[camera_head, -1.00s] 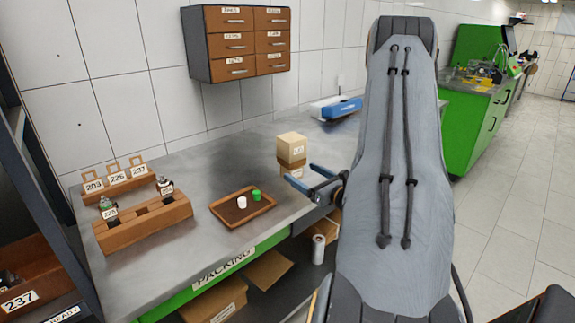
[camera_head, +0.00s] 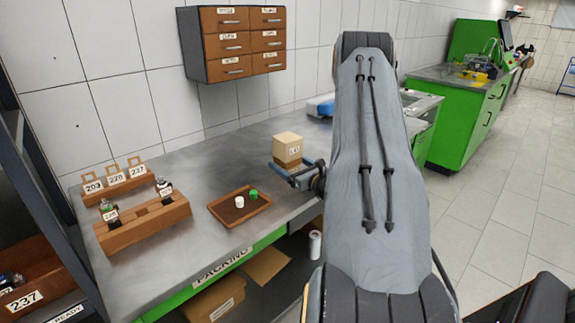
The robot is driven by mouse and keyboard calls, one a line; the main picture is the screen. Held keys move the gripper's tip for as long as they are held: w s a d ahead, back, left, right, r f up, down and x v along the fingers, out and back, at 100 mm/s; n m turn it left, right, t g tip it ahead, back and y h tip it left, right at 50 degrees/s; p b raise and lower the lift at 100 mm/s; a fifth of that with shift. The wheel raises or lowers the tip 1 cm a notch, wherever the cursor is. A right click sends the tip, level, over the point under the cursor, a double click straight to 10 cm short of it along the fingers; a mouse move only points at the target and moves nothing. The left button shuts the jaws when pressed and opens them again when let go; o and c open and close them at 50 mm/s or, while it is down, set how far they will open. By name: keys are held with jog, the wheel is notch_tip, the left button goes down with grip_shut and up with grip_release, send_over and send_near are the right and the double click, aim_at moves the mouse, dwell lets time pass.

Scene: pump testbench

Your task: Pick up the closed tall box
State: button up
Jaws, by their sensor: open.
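The closed tall box (camera_head: 288,147) stands upright on the metal packing table (camera_head: 180,165), with a cream top and a brown lower part with a white label. My gripper (camera_head: 291,170) is open, with blue fingers, low at the near side of the box. The fingers overlap the lower part of the box in the picture and hide its base. I cannot tell whether the fingers are around the box or just in front of it, or whether they touch it.
A brown tray (camera_head: 240,219) with a white and a green cap lies left of my gripper. A wooden rack (camera_head: 143,228) with small bottles stands further left. A drawer cabinet (camera_head: 239,43) hangs on the wall. A blue object (camera_head: 321,106) is partly hidden behind my arm.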

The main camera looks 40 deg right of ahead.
jog(key=c, duration=0.9)
jog(key=shift+c, duration=1.2)
jog(key=shift+r, duration=0.2)
